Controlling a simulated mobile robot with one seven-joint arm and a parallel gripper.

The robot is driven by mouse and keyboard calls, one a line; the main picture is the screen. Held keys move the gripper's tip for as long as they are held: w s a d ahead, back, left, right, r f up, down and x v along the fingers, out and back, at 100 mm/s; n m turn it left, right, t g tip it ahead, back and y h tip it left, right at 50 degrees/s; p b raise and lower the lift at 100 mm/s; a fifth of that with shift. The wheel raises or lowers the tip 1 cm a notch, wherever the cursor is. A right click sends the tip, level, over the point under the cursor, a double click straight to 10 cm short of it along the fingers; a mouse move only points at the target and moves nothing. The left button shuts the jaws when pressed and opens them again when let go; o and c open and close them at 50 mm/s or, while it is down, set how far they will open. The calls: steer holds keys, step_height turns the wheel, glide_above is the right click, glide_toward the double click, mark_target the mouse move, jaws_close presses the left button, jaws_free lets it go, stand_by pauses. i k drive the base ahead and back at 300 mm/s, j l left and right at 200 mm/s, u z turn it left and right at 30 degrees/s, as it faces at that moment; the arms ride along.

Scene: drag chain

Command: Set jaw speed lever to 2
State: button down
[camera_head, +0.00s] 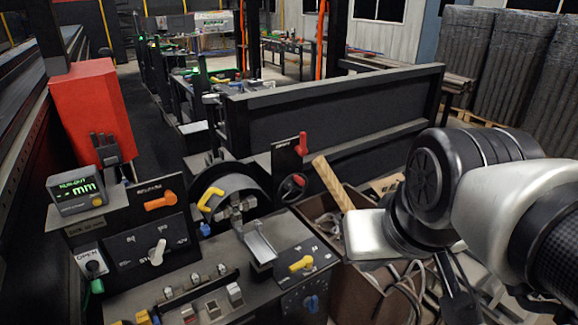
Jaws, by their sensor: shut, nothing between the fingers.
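The labels are too small to read, so I cannot tell which one is the jaw speed lever. My gripper (456,296) is partly in view at the lower right, below my arm. It is shut and empty, to the right of both panels and apart from them.
A brown box (362,292) with cables and a wooden handle (332,183) stands between the machine and my arm. A red handle (302,144) and a black handwheel (292,187) are behind.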

mark_target(312, 305)
steer(key=k, duration=1.3)
steer(key=i+l+u, duration=0.1)
steer(key=i, duration=0.45)
steer(key=i+l+u, duration=0.1)
steer(key=i+l, duration=0.2)
steer(key=i, duration=0.2)
steer(key=i+l+u, duration=0.1)
steer(key=i+l, duration=0.15)
steer(key=i, duration=0.3)
steer(key=i+l+u, duration=0.1)
steer(key=i+l, duration=0.2)
steer(key=i, duration=0.2)
